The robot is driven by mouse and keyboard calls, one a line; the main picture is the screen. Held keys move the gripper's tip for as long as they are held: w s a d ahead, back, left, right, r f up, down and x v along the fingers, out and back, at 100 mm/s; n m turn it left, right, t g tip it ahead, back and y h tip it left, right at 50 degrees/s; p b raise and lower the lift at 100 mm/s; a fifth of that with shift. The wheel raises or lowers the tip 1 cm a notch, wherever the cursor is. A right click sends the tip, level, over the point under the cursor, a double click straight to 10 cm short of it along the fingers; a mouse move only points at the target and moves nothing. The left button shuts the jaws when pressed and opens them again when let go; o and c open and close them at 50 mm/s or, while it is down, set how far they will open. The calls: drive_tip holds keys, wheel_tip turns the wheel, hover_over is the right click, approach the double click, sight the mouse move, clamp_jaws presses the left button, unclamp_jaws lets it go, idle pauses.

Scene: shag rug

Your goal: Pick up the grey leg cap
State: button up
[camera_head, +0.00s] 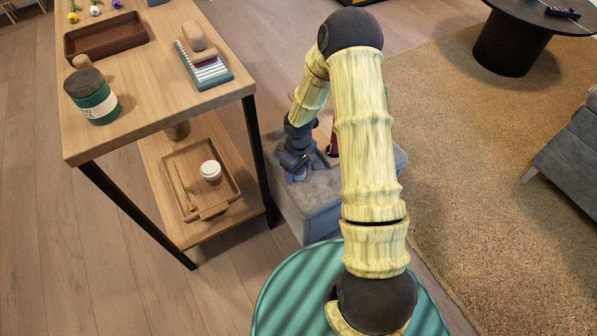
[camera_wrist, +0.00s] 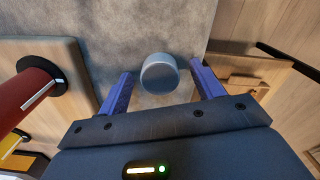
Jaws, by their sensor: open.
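The grey leg cap (camera_wrist: 160,74) is a small round grey piece on the soft grey top of an ottoman (camera_head: 320,208). In the wrist view it sits between the tips of my two purple fingers, with a gap on each side. My gripper (camera_wrist: 161,70) is open, and nothing is held. In the head view my gripper (camera_head: 297,175) points down just above the ottoman's top, near its left side. The cap cannot be made out clearly there, as my gripper covers that spot.
A dark red cylinder (camera_wrist: 25,100) with a black rim stands left of my gripper on a wooden board (camera_wrist: 75,62). A wooden shelf table (camera_head: 160,130) stands close left of the ottoman, with a tray and white-lidded cup (camera_head: 210,171) on its lower shelf. Rug lies right.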

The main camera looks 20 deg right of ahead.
sight(299, 169)
idle(0.3)
drive_tip(key=c, duration=1)
drive_tip(key=shift+r, duration=0.1)
drive_tip(key=shift+c, duration=0.2)
wheel_tip(299, 169, up, 10)
drive_tip(key=p, duration=0.4)
drive_tip(key=m, duration=0.2)
drive_tip(key=w+r+m, duration=0.1)
drive_tip(key=m, duration=0.1)
drive_tip(key=r+m, duration=0.1)
drive_tip(key=m, duration=0.1)
drive_tip(key=shift+w+r, duration=0.1)
drive_tip(key=shift+w, duration=0.05)
drive_tip(key=shift+a, duration=0.1)
